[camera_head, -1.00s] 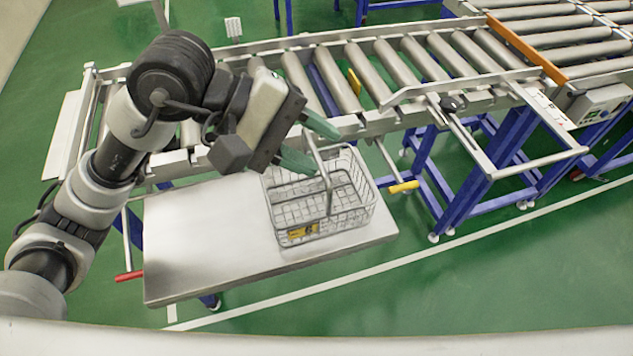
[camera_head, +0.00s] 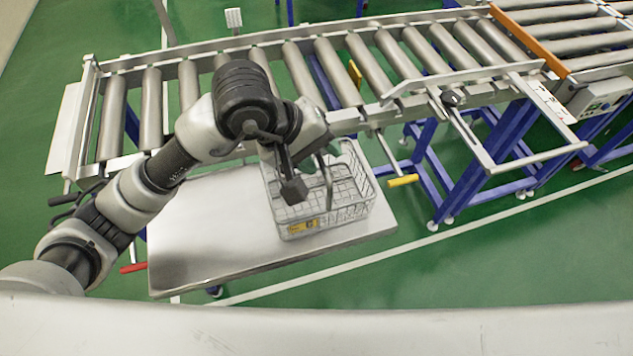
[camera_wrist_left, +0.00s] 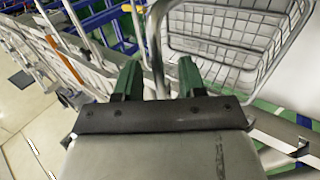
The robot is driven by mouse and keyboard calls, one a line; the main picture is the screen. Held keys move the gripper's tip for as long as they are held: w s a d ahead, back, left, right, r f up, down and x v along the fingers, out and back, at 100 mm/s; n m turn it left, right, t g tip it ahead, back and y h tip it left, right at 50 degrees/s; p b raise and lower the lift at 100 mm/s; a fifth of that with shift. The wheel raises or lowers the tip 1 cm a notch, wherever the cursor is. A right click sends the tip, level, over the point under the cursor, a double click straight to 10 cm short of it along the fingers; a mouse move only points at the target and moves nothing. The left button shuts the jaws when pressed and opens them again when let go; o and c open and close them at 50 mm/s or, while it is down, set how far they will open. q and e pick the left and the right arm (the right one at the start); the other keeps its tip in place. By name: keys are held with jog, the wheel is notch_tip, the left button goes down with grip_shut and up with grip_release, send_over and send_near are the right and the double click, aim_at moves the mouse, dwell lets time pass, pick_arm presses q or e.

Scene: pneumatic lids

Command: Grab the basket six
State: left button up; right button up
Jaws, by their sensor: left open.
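The wire basket (camera_head: 350,196) stands on a grey metal table (camera_head: 200,255). It has a yellow label (camera_head: 303,227) on its front and an upright handle (camera_head: 328,182); the label's mark is too small to read. In the left wrist view the basket (camera_wrist_left: 235,40) fills the upper right. My left gripper (camera_wrist_left: 159,74) is open there, with the handle bar (camera_wrist_left: 155,40) running between its two green fingers. It does not grip the bar. My right gripper is not in view.
A roller conveyor (camera_head: 290,65) on blue legs runs behind the table, close to its far edge. A yellow-ended lever (camera_head: 403,181) sticks out right of the basket and a red-ended one (camera_head: 133,267) at the left. The table's left part is bare.

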pick_arm(q)
jog(key=shift+x, duration=0.8)
grip_shut()
jog(key=shift+r, duration=0.1)
